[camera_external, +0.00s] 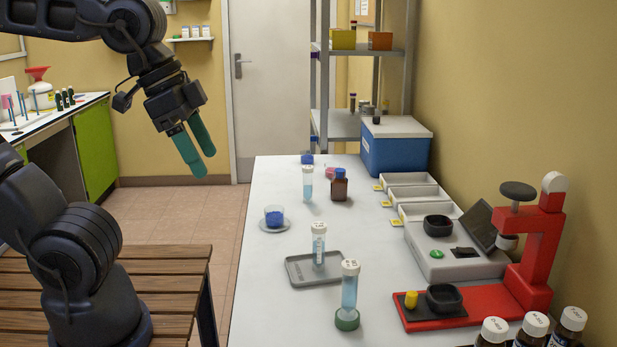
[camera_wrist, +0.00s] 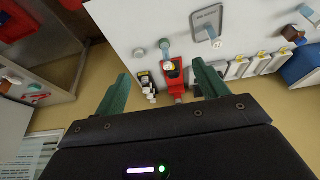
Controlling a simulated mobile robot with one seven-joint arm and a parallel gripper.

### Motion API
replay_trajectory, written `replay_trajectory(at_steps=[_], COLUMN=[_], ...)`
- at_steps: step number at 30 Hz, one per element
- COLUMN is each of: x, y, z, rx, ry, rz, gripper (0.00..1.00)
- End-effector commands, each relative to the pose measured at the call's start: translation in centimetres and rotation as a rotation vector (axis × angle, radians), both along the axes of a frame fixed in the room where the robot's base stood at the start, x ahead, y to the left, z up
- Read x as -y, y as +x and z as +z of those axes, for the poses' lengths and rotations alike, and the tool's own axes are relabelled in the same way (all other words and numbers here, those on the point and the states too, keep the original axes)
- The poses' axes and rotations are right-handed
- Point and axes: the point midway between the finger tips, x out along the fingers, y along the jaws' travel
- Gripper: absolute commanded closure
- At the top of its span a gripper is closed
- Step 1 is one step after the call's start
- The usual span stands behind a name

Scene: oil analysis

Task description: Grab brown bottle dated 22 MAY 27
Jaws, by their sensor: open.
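Several dark bottles with white, marked caps stand at the near right corner of the table in the external view; one is this dark bottle (camera_external: 534,332). In the wrist view a cluster of dark bottles (camera_wrist: 149,86) shows near the red device. A brown bottle (camera_external: 339,187) with a blue cap stands farther back on the table. No date can be read on any bottle. My gripper (camera_external: 205,163) hangs in the air left of the table, apart from all bottles. Its green fingers are open and empty, also in the wrist view (camera_wrist: 161,70).
The white table (camera_external: 262,190) holds tubes of blue liquid, a grey tray (camera_external: 300,275), a dish of blue material (camera_external: 274,218), white bins (camera_external: 430,195) and a blue box (camera_external: 395,150). A red press (camera_external: 540,240) stands beside the dark bottles. A wooden bench (camera_external: 180,275) stands left.

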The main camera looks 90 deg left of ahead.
Motion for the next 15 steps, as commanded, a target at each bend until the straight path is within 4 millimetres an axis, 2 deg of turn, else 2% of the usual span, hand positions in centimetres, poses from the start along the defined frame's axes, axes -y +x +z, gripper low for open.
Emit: replay_trajectory(at_steps=[5,15], x=[-0.9,-5.7], y=[2.0,9.8], z=[0.9,3.1], rx=[-0.018,-0.080], ry=[-0.012,-0.061], rz=[0.053,0.265], gripper=[0.27,0.27])
